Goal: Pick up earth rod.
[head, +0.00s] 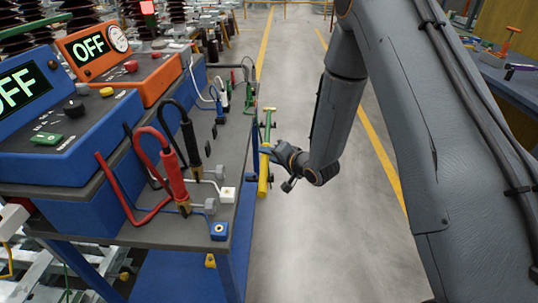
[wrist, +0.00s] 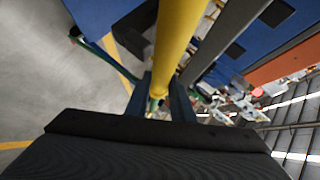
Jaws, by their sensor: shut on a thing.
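The earth rod is a yellow pole (head: 263,176) with a green upper part. It stands roughly upright at the right edge of the bench in the head view. My gripper (head: 267,150) is shut on its yellow shaft from the right. In the wrist view the yellow rod (wrist: 178,42) runs between the two dark fingers of my gripper (wrist: 162,102). A green cable shows at the left of that view. Whether the rod still touches a holder on the bench side is hard to tell.
The grey-topped bench (head: 120,230) carries a blue OFF unit (head: 60,130), an orange OFF unit (head: 125,70), a red probe (head: 174,180) and a black probe (head: 190,140). Open floor (head: 330,240) lies to the right. Another blue bench (head: 510,85) stands at far right.

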